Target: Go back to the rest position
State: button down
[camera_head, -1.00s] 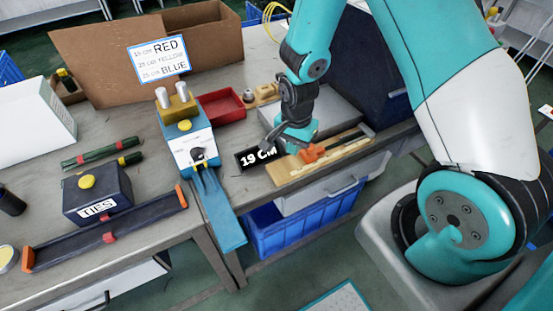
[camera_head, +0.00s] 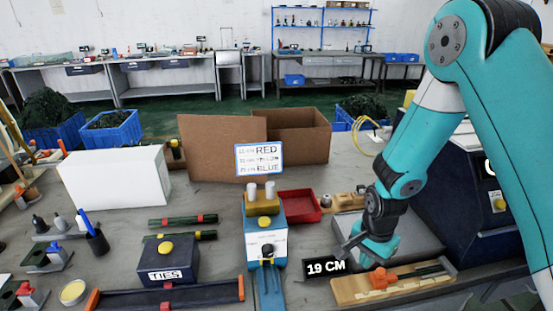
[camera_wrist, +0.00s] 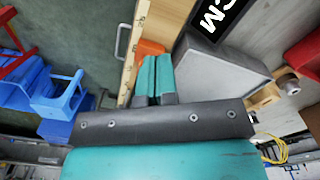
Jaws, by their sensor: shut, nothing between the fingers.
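My gripper (camera_head: 362,255) is above the right part of the bench, just left of and over the wooden measuring board (camera_head: 350,289) with its orange block (camera_head: 381,278). In the wrist view its two teal fingers (camera_wrist: 155,78) lie side by side, closed, with nothing between them. The orange block (camera_wrist: 150,47) shows just beyond the fingertips. The black "19 CM" display (camera_head: 327,267) stands left of the board. My arm reaches in from the right side of the head view.
A blue machine (camera_head: 266,240) stands mid-bench, with a red tray (camera_head: 299,206) behind it. A TIES box (camera_head: 168,262) stands to the left. Cardboard boxes (camera_head: 222,148) and a sign (camera_head: 259,159) are behind. A large dark-blue machine (camera_head: 450,205) stands right of my gripper.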

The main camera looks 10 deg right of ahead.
jog(key=s+a+r+n+y, duration=0.1)
jog(key=s+a+r+n, duration=0.3)
jog(key=r, duration=0.5)
jog(key=s+a+r+n+y, duration=0.2)
jog(key=a+r+n, duration=0.35)
jog(key=r, duration=0.25)
jog(key=s+a+r+n+y, duration=0.1)
jog(key=s+a+r+n, duration=0.3)
jog(key=s+r+n, duration=0.5)
jog(key=s, duration=0.3)
jog(key=shift+s+r, duration=0.3)
jog(key=shift+r, duration=0.1)
